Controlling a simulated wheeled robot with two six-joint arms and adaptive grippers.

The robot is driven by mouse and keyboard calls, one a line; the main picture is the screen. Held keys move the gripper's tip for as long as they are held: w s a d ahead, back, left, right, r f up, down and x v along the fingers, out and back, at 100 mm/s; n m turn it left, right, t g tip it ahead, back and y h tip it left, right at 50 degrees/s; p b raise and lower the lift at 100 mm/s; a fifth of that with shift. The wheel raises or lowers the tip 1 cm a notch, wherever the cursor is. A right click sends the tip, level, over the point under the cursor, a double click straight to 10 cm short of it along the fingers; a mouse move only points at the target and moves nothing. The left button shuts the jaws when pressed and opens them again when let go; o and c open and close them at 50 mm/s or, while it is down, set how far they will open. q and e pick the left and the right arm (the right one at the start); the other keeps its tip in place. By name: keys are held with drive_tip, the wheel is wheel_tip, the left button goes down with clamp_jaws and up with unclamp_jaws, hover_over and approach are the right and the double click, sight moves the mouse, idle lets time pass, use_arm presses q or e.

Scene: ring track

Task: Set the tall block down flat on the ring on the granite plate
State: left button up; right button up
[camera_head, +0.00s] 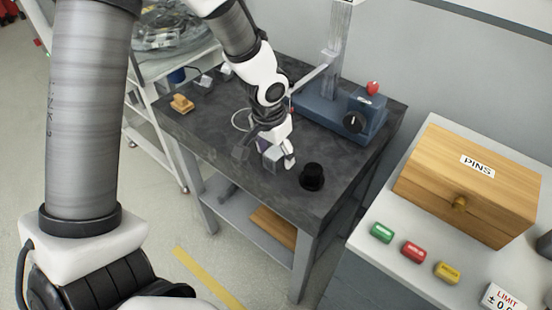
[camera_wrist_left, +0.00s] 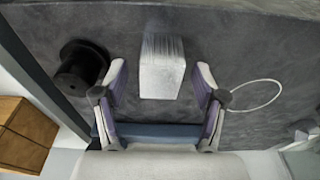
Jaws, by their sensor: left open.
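The tall block (camera_head: 272,158) is pale grey metal and stands on the dark granite plate (camera_head: 215,118). In the left wrist view, the block (camera_wrist_left: 162,68) shows between the two fingers, with a gap on each side. My left gripper (camera_head: 265,152) is open at the block and partly covers it in the head view. The thin pale ring (camera_head: 239,121) lies on the plate behind the gripper, partly hidden by it. In the left wrist view, the ring (camera_wrist_left: 253,96) is to the right of the fingers, apart from the block. My right gripper is not in view.
A black flanged cylinder (camera_head: 312,176) stands close to the block, also seen in the left wrist view (camera_wrist_left: 80,68). A blue gauge stand (camera_head: 318,108) occupies the plate's back. A wooden piece (camera_head: 182,104) lies at left. The PINS box (camera_head: 470,185) is on the right bench.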

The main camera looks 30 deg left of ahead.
use_arm(q)
drive_tip(key=shift+w+f, duration=0.25)
drive_tip(key=shift+f, duration=0.2)
drive_tip(key=shift+s, duration=0.15)
drive_tip(key=shift+s+r, duration=0.1)
drive_tip(key=shift+r, duration=0.05)
drive_tip(key=c, duration=0.5)
clamp_jaws()
